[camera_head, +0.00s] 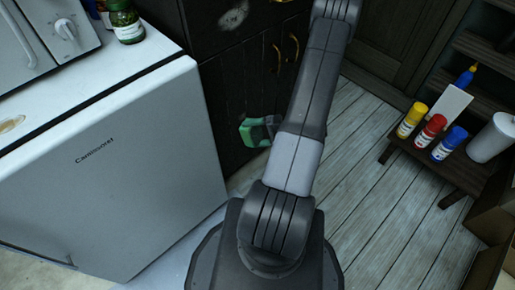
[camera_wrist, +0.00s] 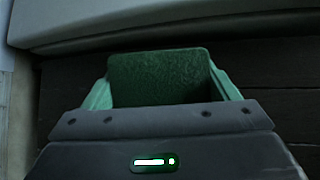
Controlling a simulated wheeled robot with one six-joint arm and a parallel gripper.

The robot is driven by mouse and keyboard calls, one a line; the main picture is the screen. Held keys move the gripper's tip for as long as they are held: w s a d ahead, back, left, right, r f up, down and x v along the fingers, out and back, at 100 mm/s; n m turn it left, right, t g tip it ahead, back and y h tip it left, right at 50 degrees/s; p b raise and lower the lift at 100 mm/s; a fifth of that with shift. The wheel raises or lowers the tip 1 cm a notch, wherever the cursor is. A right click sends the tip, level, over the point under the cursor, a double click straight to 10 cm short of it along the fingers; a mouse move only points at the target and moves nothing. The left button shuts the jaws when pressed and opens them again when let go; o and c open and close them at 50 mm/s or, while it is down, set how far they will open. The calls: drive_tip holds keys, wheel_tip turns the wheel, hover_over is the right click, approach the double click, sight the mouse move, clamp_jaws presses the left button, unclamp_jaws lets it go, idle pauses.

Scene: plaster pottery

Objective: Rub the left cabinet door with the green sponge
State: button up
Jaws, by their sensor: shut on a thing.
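The green sponge (camera_wrist: 160,78) is held between the pale green fingers of my gripper (camera_wrist: 165,92) in the wrist view. My gripper also shows in the head view (camera_head: 258,131), low in front of the dark wooden cabinet. The left cabinet door (camera_head: 238,88) is dark, with a curved brass handle (camera_head: 277,57) near its right edge. My gripper is close to the lower part of this door. I cannot tell whether the sponge touches it. My arm hides much of the right door.
A white appliance (camera_head: 120,165) stands left of the cabinet, with a jar (camera_head: 126,24) on top. At right, a low dark shelf holds yellow, red and blue cans (camera_head: 432,131) and a white roll (camera_head: 493,138). The plank floor (camera_head: 375,190) between is clear.

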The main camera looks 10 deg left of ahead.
sight(242, 118)
drive_tip(key=w+a+f+m+t+b, duration=0.1)
drive_tip(key=w+f+t, duration=0.1)
drive_tip(key=w+a+f+m+t+y+b, duration=0.1)
drive_tip(key=w+f+t+b, duration=0.1)
drive_tip(key=w+a+f+t+y+b, duration=0.1)
drive_tip(key=w+a+f+t, duration=0.1)
drive_tip(key=w+f, duration=0.1)
drive_tip(key=shift+a+m+b, duration=0.1)
drive_tip(key=shift+m+b, duration=0.25)
drive_tip(key=shift+m, duration=0.05)
idle(0.3)
drive_tip(key=shift+w+a+b, duration=0.45)
drive_tip(key=shift+w+a, duration=0.25)
drive_tip(key=shift+a, duration=0.1)
idle(0.8)
drive_tip(key=shift+w+d+f+b, duration=0.1)
drive_tip(key=shift+w+d+b, duration=0.35)
drive_tip(key=shift+w, duration=0.05)
drive_tip(key=shift+w+d+b, duration=0.6)
drive_tip(key=shift+w+d, duration=0.3)
drive_tip(key=shift+w, duration=0.1)
drive_tip(key=shift+a+b, duration=0.1)
drive_tip(key=shift+b, duration=0.3)
